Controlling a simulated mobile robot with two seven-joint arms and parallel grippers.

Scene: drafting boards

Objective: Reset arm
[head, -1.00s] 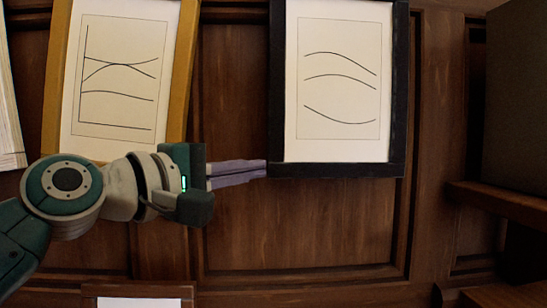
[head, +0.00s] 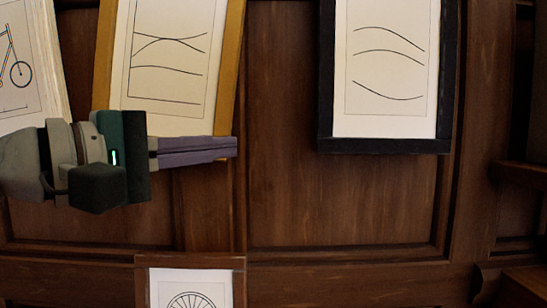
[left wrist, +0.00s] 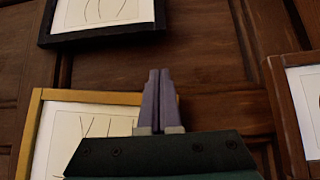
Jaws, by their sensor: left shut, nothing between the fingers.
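My left gripper (head: 236,147) comes in from the left in the head view, its purple fingers together and pointing right. Nothing is between them. The fingers show in front of the lower edge of the gold-framed picture (head: 230,70), and I cannot tell whether they touch it. In the left wrist view the closed fingers (left wrist: 158,75) point up the picture, beside the gold frame (left wrist: 38,112). My right gripper is in neither view.
A black-framed picture (head: 326,80) with curved lines hangs to the right on the dark panelled wall (head: 340,215). A bicycle drawing (head: 40,70) is at the far left. A brown-framed wheel picture (head: 190,262) is below. A wooden ledge (head: 520,175) juts out at right.

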